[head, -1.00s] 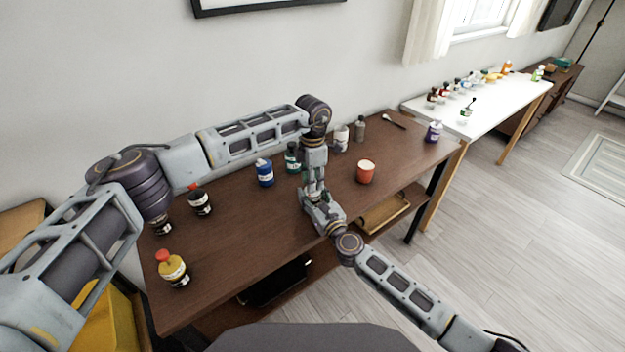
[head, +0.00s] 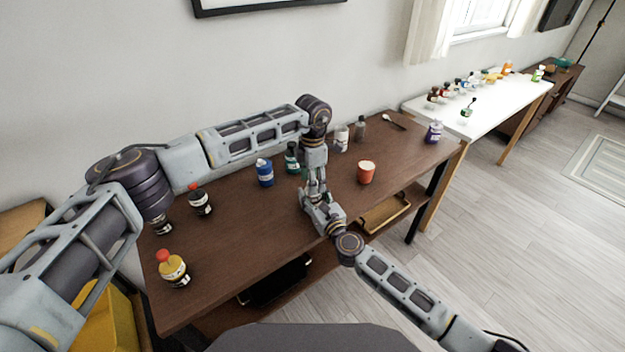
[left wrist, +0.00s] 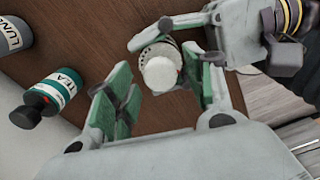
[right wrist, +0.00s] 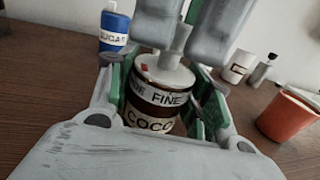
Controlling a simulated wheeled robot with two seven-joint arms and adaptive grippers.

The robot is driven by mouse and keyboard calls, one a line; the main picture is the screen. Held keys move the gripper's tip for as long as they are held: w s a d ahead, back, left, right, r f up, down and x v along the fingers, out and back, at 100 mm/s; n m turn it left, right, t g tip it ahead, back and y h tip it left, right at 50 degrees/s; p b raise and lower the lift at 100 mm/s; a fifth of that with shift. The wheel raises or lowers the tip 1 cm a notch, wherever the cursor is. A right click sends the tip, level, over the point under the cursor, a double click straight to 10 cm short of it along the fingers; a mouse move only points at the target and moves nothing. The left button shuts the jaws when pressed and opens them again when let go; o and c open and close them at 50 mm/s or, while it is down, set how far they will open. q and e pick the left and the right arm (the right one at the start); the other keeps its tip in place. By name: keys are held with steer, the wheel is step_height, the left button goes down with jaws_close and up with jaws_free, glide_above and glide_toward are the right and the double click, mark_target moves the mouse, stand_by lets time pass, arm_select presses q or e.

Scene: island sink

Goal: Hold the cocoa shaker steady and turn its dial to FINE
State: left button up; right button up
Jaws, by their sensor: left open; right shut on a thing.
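The cocoa shaker (right wrist: 150,121) stands upright with a dark body, a COCO label, a white band reading FINE, a red mark above the band and a white top. My right gripper (right wrist: 160,92) is shut around its body. In the left wrist view its round white top (left wrist: 162,73) shows from above, with a dotted rim. My left gripper (left wrist: 158,80) is open, pointing down over the top, its green-padded fingers to either side; I cannot tell whether they touch it. In the head view the grippers hide the shaker; my right gripper (head: 318,206) shows near the table's front edge.
The blue sugar bottle (head: 265,173) and green tea bottle (head: 292,158) stand close behind and left. An orange cup (head: 366,172) stands to the right.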

arm_select(q)
step_height(320, 180, up, 12)
stand_by(0.8)
arm_select(e)
steer(key=o, duration=1.2)
steer(key=shift+c, duration=0.2)
steer(key=shift+s+d, duration=0.1)
steer(key=shift+s, duration=0.1)
steer(key=v, duration=1.1)
steer(key=shift+s, duration=0.25)
steer(key=shift+d, duration=0.15)
arm_select(q)
steer(key=shift+f, duration=0.1)
arm_select(e)
steer(key=shift+s, duration=0.1)
